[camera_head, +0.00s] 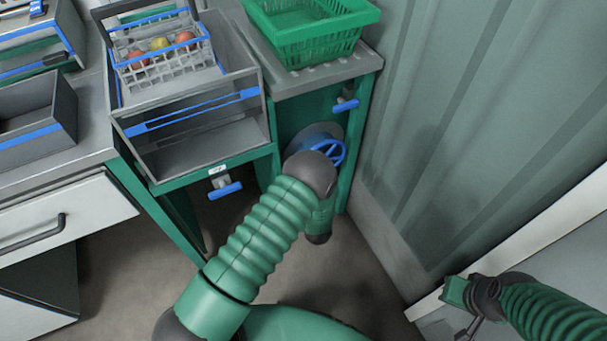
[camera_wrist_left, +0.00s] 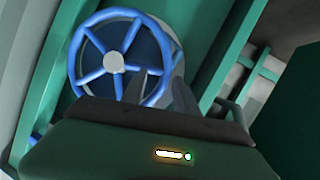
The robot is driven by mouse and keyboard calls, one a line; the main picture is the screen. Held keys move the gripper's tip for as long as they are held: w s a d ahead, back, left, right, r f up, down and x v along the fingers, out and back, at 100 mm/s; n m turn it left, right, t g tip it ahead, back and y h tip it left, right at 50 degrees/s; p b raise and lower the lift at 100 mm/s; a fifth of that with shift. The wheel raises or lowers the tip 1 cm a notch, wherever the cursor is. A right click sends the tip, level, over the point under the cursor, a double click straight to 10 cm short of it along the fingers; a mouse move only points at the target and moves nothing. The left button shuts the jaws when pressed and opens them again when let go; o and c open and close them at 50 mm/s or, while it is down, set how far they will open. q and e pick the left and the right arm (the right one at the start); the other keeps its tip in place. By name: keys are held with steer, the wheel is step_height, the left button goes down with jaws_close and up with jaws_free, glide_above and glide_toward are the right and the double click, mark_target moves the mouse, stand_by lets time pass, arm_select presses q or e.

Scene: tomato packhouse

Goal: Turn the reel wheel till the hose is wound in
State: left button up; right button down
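The blue reel wheel (camera_head: 330,151) is on the green front below the bench top. It is partly hidden behind my left wrist in the head view. In the left wrist view the wheel (camera_wrist_left: 116,61) shows its spokes and a grey hub, with a dark round disc behind it. My left gripper (camera_wrist_left: 160,80) has two grey fingers at the wheel's lower right rim. They stand apart, one inside the rim and one outside; contact is not clear. My right gripper (camera_head: 466,326) is at the lower right, away from the wheel, its fingers unclear. No hose can be made out.
A green crate (camera_head: 315,45) stands on the bench above the wheel. A grey open box (camera_head: 205,140) and a wire basket of tomatoes (camera_head: 165,65) are to the left. Blue handles (camera_head: 225,190) stick out nearby. A ribbed wall (camera_head: 470,120) closes off the right.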

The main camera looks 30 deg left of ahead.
arm_select(q)
steer(key=p+v, duration=0.4)
steer(key=v, duration=1.1)
steer(key=shift+s+d, duration=0.15)
steer(key=shift+s, duration=0.05)
